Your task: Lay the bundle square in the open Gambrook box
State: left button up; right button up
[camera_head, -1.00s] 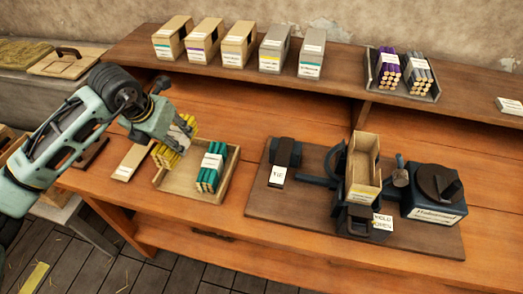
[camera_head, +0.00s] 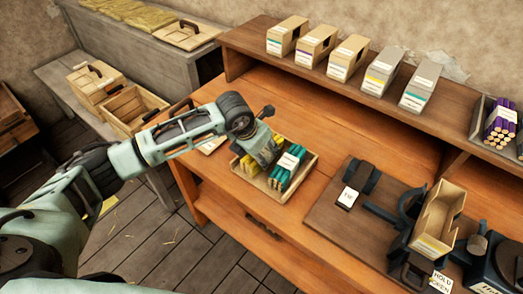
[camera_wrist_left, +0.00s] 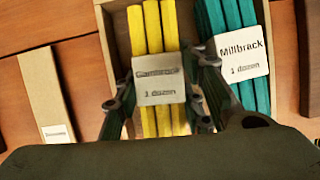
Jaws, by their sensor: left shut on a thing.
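The yellow bundle (camera_wrist_left: 161,30) has a white label whose name is blurred, reading "1 dozen" below. It lies on the left side of a shallow wooden tray (camera_head: 263,191). My left gripper (camera_head: 263,155) points down over it, its fingers shut on the bundle's two sides; in the left wrist view the gripper (camera_wrist_left: 160,108) straddles it. I cannot tell whether the bundle is off the tray floor. An open cardboard box (camera_head: 436,222) with a yellow-striped label stands tilted in the handwheel press; its name is unreadable here. My right gripper is not in view.
A teal Millbrack bundle (camera_head: 288,166) lies beside the yellow one; it also shows in the left wrist view (camera_wrist_left: 240,60). A "HOLD OPEN" card (camera_head: 440,282) sits by the press. Several boxes (camera_head: 347,58) stand on the back shelf. Bench is clear between tray and shelf.

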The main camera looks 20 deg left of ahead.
pick_arm(q)
jog(key=shift+f+b, duration=0.25)
jog(key=shift+b, duration=0.05)
jog(key=o, duration=1.3)
jog(key=shift+r, duration=0.1)
jog(key=shift+o, duration=0.2)
